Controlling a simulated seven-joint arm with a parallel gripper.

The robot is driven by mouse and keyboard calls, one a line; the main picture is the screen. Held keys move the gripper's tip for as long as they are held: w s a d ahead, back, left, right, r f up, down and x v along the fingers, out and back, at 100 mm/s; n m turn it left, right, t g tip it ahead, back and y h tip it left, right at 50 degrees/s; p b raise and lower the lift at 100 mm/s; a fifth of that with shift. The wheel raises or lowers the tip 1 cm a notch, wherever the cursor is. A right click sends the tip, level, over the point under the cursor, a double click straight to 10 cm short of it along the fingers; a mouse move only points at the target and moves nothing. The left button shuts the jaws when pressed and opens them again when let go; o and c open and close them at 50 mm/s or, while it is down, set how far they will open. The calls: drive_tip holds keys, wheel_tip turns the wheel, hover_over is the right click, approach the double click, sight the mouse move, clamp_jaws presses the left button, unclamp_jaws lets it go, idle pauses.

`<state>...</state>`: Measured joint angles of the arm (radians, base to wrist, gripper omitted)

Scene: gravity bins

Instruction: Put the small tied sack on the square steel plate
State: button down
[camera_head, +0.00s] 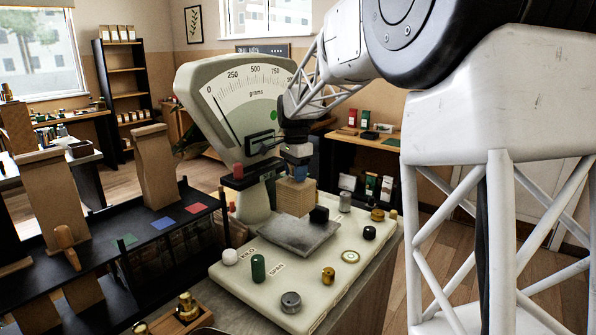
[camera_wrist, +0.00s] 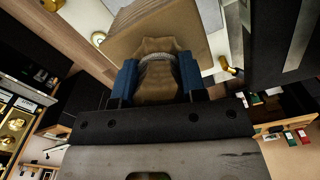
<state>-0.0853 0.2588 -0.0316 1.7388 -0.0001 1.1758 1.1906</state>
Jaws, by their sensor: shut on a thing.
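The small tied sack (camera_head: 295,197) has a boxy tan body and hangs upright from my gripper (camera_head: 298,168) in the head view. In the wrist view, my gripper (camera_wrist: 158,80) has its two blue fingers shut on the gathered neck of the sack (camera_wrist: 157,45), by a pale tie. The square steel plate (camera_head: 297,236) is a flat grey slab on the cream scale base. The sack's bottom appears at or just above the plate's back edge; I cannot tell whether it touches.
A dial scale (camera_head: 235,100) stands behind the plate. A black block (camera_head: 319,214) is close to the sack's lower right. Several knobs and weights, including a green cylinder (camera_head: 258,268) and a steel one (camera_head: 290,302), stand around the plate on the cream base (camera_head: 330,285).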

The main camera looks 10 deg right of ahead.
sight(296, 192)
drive_tip(key=shift+r, duration=0.15)
idle(0.3)
drive_tip(key=shift+f, duration=3.5)
drive_tip(key=c, duration=0.6)
unclamp_jaws()
drive_tip(key=shift+f, duration=0.1)
drive_tip(key=shift+f, duration=0.1)
drive_tip(key=shift+r, duration=3.9)
